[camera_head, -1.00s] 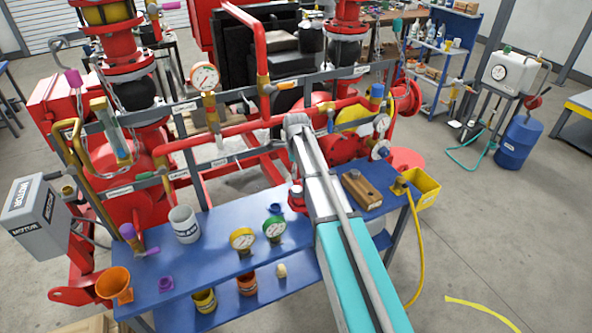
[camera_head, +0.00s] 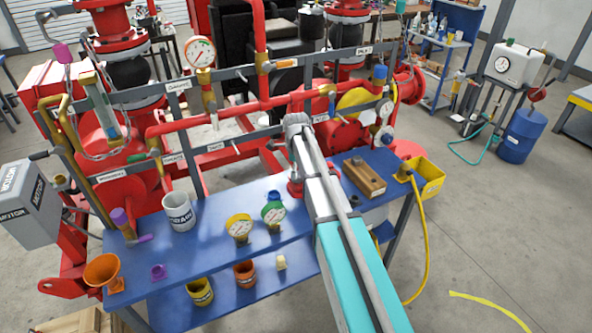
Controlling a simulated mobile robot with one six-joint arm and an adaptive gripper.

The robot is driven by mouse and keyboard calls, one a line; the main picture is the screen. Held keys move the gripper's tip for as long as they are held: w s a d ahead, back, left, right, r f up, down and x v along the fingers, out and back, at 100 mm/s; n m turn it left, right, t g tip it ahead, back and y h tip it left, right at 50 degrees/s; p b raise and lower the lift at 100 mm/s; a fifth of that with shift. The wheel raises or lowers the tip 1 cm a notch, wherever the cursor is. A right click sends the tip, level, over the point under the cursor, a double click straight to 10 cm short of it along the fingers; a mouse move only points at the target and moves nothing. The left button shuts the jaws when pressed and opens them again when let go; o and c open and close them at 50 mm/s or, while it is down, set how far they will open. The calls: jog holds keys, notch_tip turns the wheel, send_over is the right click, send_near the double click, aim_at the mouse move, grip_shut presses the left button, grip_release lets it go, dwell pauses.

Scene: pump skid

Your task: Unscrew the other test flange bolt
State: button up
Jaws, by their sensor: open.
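My arm (camera_head: 330,200) reaches from the bottom of the view over the blue bench to a grey joint near the pipes. My gripper is not visible; the arm hides the area beyond and below it. A red round part (camera_head: 295,188) shows just left of the arm on the bench, partly covered by it. It may be the test flange, but I cannot tell. A red pipe flange (camera_head: 408,82) stands at the right end of the skid. No single flange bolt can be made out at this size.
The blue bench (camera_head: 205,245) holds a grey mug (camera_head: 179,211), a yellow gauge (camera_head: 239,228), a green gauge (camera_head: 273,214), an orange funnel (camera_head: 103,271) and a wooden block (camera_head: 364,177). A yellow box (camera_head: 428,178) hangs at its right end. Red pipes and a motor box (camera_head: 27,208) border it.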

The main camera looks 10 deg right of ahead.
aim_at(297, 182)
jog(key=shift+f+b, duration=1.25)
jog(key=shift+f, duration=0.3)
jog(key=c, duration=1.2)
jog(key=shift+n, duration=0.3)
jog(key=n, duration=0.3)
jog(key=shift+n, duration=0.3)
jog(key=n, duration=0.3)
jog(key=shift+d+n, duration=0.1)
jog(key=shift+n, duration=0.2)
jog(key=n, duration=0.7)
